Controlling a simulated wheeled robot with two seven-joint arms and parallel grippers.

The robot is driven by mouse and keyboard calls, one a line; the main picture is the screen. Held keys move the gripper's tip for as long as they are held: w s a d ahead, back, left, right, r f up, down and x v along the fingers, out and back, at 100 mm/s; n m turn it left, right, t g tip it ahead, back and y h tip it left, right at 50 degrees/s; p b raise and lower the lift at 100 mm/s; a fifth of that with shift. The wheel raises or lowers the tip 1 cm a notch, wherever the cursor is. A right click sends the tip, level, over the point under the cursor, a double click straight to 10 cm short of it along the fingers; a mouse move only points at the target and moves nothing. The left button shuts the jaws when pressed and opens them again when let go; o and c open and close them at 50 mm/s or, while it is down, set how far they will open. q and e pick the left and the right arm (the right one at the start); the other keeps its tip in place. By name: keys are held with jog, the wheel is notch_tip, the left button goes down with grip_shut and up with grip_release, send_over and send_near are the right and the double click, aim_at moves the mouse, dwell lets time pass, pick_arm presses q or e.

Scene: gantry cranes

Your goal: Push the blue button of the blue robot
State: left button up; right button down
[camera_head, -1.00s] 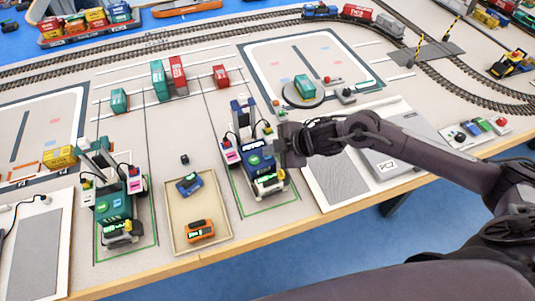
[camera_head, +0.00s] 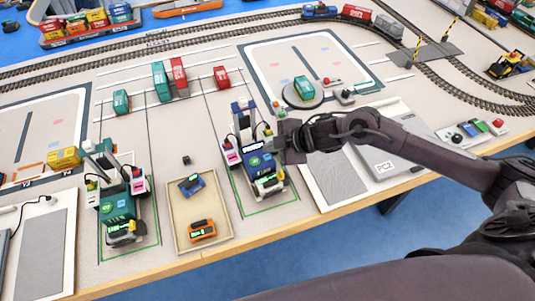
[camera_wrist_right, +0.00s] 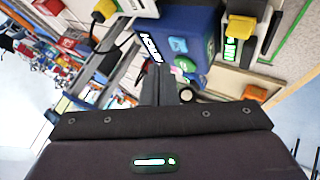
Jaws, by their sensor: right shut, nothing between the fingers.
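The blue robot (camera_head: 247,145) stands on the table in a green-outlined bay, with a dark blue body, a pink-fronted box on its left and a yellow-and-white unit in front. In the right wrist view its body (camera_wrist_right: 196,22) carries a light blue button (camera_wrist_right: 178,44) and a green button (camera_wrist_right: 182,65). My right gripper (camera_head: 277,141) is beside the robot's right side in the head view. Its closed fingers (camera_wrist_right: 165,85) point at the body near the white lettering, empty; whether they touch it I cannot tell. My left gripper is not in view.
A similar green robot (camera_head: 115,205) stands to the left. Between them a shallow tray (camera_head: 180,232) holds a blue and an orange device. A turntable (camera_head: 303,101) with a green container, a grey PC2 box (camera_head: 388,160) and a button panel (camera_head: 477,132) lie to the right.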

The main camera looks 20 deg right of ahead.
aim_at(271, 158)
notch_tip(271, 158, up, 6)
jog(key=p, duration=0.4)
jog(key=shift+f+p, duration=0.25)
jog(key=shift+p, duration=0.05)
